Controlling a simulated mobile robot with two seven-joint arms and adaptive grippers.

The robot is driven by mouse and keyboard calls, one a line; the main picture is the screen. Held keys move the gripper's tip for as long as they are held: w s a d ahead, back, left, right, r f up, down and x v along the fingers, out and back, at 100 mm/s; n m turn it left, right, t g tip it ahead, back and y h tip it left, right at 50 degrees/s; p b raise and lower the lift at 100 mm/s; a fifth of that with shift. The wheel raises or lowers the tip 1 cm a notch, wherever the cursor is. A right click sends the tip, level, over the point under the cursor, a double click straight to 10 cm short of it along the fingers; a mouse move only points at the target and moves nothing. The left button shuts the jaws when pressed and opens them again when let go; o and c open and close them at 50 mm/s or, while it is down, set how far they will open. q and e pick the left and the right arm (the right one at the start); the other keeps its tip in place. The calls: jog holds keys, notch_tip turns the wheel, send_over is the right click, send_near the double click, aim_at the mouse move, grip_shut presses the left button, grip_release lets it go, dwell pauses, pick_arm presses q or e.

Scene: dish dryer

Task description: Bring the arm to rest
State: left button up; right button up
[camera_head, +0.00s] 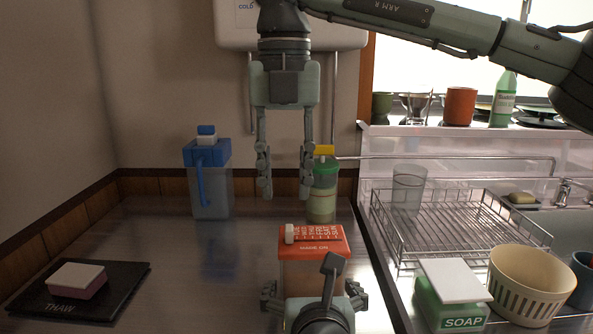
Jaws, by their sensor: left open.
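My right gripper (285,193) hangs from the arm that comes in from the upper right. Its fingers point down, are apart and hold nothing, above the counter and in front of the blue-lidded jug and green-lidded bottle. My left gripper (313,295) is low in the middle, at the front of the counter. Its jaws are open, with one finger on each side of the lower part of an orange-lidded container (311,242). My wrist hides much of the container's front, and I cannot tell whether the fingers touch it.
Behind stand a blue-lidded jug (211,180) and a green bottle (322,190). A dark THAW board (119,294) with a small block (77,280) lies at left. At right are a wire rack (463,234), glass (408,190), soap box (450,312) and cream basket (530,285).

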aim_at(288, 226)
pick_arm(q)
jog(key=shift+v, duration=0.75)
jog(key=v, duration=1)
jog(key=shift+d+r, duration=0.1)
jog(key=shift+r, duration=0.05)
jog(key=shift+w, duration=0.15)
pick_arm(e)
notch_tip(288, 226, up, 6)
pick_arm(q)
jog(key=x, duration=1.1)
jog(key=shift+w+f, duration=0.15)
jog(key=shift+f, duration=0.1)
pick_arm(e)
notch_tip(288, 226, down, 12)
jog(key=shift+d+f, duration=0.1)
jog(key=shift+f, duration=0.2)
jog(key=shift+d+r, duration=0.1)
jog(key=shift+d, duration=0.4)
